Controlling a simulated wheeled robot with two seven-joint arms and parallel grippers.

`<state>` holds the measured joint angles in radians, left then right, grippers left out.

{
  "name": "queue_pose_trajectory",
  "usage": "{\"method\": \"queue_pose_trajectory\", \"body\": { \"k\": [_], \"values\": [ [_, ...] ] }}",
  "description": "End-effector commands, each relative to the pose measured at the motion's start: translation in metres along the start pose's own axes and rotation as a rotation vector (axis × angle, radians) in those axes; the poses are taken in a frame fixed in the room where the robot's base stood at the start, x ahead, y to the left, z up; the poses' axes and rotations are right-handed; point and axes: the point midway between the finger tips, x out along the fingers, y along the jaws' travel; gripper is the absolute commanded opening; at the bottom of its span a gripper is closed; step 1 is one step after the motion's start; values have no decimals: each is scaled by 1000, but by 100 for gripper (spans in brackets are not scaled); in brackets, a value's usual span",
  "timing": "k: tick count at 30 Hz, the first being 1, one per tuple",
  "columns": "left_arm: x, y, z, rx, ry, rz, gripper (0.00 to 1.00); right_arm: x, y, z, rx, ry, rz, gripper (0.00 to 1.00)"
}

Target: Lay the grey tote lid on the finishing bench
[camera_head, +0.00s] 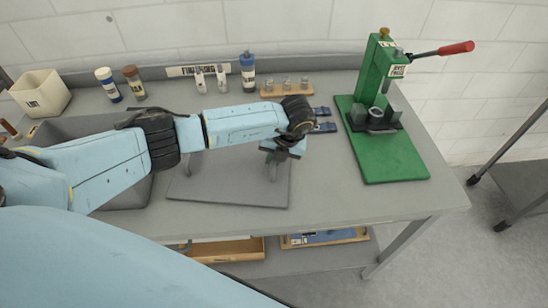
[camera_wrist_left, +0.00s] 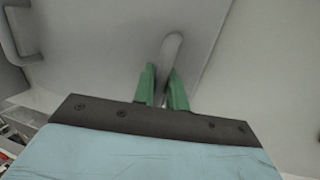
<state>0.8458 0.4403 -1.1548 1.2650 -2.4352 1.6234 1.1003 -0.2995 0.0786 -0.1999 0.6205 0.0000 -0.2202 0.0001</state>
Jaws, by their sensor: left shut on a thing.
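The grey tote lid (camera_head: 232,190) is a flat sheet with two raised handles, at the middle of the finishing bench (camera_head: 335,190). It lies flat on the bench or just above it; I cannot tell which. My left gripper (camera_head: 271,168) points down at the lid's right side, its green fingers shut on the near handle. In the left wrist view the fingers (camera_wrist_left: 161,90) close around that grey handle (camera_wrist_left: 172,48), and the other handle (camera_wrist_left: 20,35) stands free at upper left. My left arm hides part of the lid. My right gripper is not in view.
A grey tote (camera_head: 125,195) is partly hidden by my left arm. A green arbor press (camera_head: 378,95) stands at the right. A cream box (camera_head: 40,93), bottles (camera_head: 248,72) and a wooden peg block (camera_head: 287,88) line the back.

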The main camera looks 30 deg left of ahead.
Motion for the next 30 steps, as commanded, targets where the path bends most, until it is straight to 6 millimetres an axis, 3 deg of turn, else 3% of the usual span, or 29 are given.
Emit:
{"method": "queue_pose_trajectory", "body": {
  "k": [17,18,23,30],
  "values": [
    [14,-3,-5,4,6,3,0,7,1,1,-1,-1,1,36],
    [14,-3,-6,4,6,3,16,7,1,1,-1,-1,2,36],
    [14,-3,-5,4,6,3,37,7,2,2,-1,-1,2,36],
    [13,-4,-6,5,6,2,39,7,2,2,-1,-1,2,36]
  ]
}}
